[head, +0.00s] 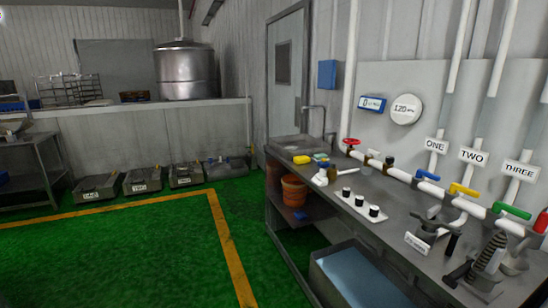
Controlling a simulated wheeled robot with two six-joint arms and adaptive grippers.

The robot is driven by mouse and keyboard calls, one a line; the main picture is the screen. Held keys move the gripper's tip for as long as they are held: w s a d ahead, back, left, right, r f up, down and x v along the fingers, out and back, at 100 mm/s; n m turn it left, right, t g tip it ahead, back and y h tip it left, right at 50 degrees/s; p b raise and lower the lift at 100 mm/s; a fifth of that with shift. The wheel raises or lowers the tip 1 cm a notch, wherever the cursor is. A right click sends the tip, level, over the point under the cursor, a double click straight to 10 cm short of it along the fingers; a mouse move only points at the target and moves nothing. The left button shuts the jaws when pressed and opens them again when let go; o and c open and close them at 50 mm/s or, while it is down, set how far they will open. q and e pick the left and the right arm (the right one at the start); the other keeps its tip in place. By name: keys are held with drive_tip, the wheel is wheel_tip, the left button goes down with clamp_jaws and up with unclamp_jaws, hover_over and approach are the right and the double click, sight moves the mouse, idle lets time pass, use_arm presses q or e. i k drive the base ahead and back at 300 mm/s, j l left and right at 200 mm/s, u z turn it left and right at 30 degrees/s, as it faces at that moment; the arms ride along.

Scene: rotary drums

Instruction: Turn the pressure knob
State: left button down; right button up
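No control here carries a label I can read as pressure. A white strip with three black-topped knobs (359,201) lies on the grey workbench (338,222) at the right. A red hand-wheel (351,142) sits at the far end of the white wall pipe. A round white gauge-like disc (405,109) reading about 120 is on the wall, next to a small blue-framed display (372,104). Neither of my grippers shows.
Blue (428,175), yellow (464,190) and green (512,210) valve handles line the pipe below signs ONE, TWO and THREE. Dark fittings (486,265) crowd the near bench. An orange bucket (294,190) stands under it. Green floor (130,250) is clear at left.

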sight(389, 160)
drive_tip(key=z, duration=1.25)
